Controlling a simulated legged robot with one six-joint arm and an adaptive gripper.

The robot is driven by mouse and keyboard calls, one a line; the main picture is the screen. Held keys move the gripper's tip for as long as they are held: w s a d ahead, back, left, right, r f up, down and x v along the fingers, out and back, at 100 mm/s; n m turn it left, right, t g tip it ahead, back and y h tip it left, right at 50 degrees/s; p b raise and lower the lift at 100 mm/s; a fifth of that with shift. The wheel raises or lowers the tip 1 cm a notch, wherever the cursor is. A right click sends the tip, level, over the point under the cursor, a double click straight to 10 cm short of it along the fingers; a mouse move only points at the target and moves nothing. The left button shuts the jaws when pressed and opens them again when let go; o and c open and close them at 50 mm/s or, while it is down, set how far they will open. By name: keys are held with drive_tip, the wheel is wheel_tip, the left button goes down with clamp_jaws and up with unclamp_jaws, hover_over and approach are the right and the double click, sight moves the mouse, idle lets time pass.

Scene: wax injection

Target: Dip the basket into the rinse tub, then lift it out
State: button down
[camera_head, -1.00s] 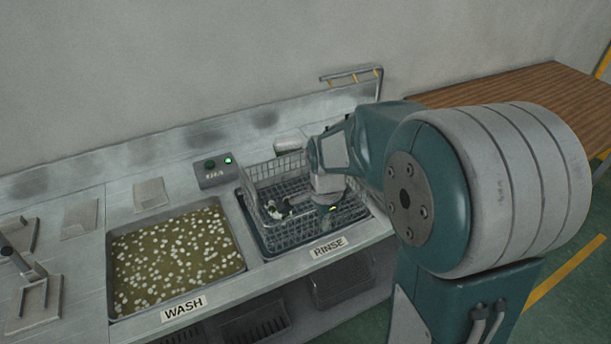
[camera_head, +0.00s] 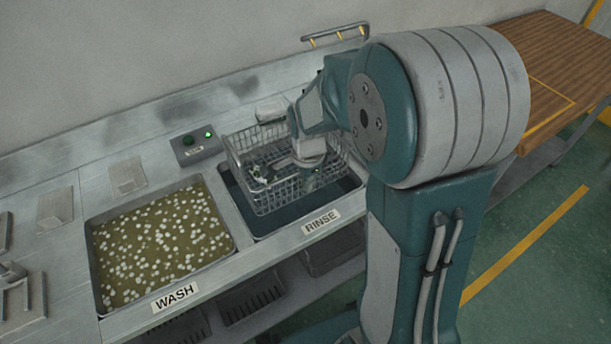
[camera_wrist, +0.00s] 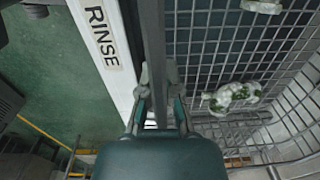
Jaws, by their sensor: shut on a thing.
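The wire basket (camera_head: 282,196) hangs over the rinse tub (camera_head: 302,221), with dark liquid showing below and beside it. Its lower edge seems above the liquid, though the exact gap is hard to tell. My gripper (camera_head: 309,172) reaches down into the basket's outline from the right. In the wrist view, my gripper (camera_wrist: 158,82) is shut on the basket's handle bar (camera_wrist: 153,40). The wire mesh (camera_wrist: 225,45) lies to the right of it. Pale green-and-white pieces (camera_wrist: 236,95) lie in the basket. My arm hides part of the basket's far right side.
The wash tub (camera_head: 238,240), full of liquid with pale floating bits, lies left of the rinse tub. A control box (camera_head: 196,146) with a green light stands behind. A rail with yellow hooks (camera_head: 335,36) is at the back wall. A wooden table (camera_head: 560,60) stands right.

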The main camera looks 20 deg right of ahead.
drive_tip(key=shift+f, duration=4.9)
idle(0.6)
